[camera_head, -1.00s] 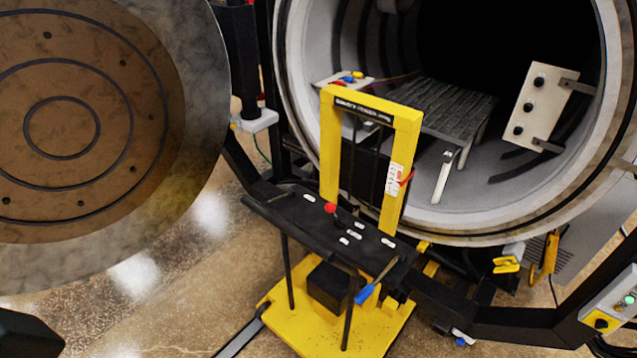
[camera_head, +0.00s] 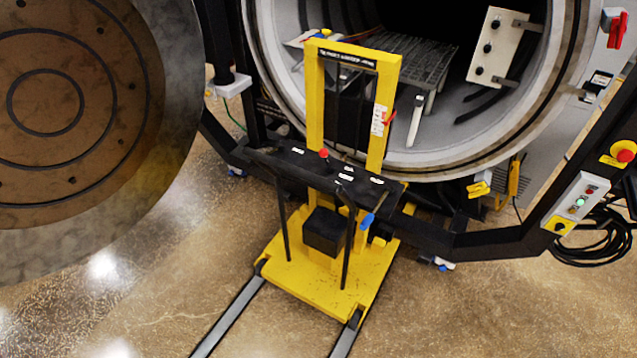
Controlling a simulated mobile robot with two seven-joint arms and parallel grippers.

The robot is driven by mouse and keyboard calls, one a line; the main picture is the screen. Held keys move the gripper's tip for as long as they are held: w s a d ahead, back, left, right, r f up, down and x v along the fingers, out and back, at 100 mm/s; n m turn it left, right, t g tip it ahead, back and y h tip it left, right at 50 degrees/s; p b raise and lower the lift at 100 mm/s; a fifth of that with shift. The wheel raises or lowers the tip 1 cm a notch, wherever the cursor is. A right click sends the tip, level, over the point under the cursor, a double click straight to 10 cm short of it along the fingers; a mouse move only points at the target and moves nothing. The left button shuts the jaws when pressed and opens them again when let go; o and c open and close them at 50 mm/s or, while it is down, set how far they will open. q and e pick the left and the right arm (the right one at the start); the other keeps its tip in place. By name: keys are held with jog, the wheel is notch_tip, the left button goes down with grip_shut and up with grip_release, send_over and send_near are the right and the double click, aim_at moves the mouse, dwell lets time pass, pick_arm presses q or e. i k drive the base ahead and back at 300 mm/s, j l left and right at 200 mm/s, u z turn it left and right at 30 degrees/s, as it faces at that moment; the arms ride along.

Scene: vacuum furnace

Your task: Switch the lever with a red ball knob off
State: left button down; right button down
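A small red ball knob (camera_head: 323,153) stands on the black top plate (camera_head: 290,160) of the yellow lift cart (camera_head: 313,100), near the middle of the view. Its lever is too small to make out clearly. A red lever handle (camera_head: 617,32) on a white base also shows at the upper right edge; I cannot tell whether it ends in a ball. Neither of my grippers is in view.
The open round furnace door (camera_head: 80,120) fills the left. The furnace chamber with a grey rack (camera_head: 410,65) is behind the cart. A control box (camera_head: 575,203) and red stop button (camera_head: 624,152) are at right.

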aim_at(324, 153)
jog(key=i+j, duration=1.5)
jog(key=i, duration=0.15)
jog(key=k+j+u, duration=0.05)
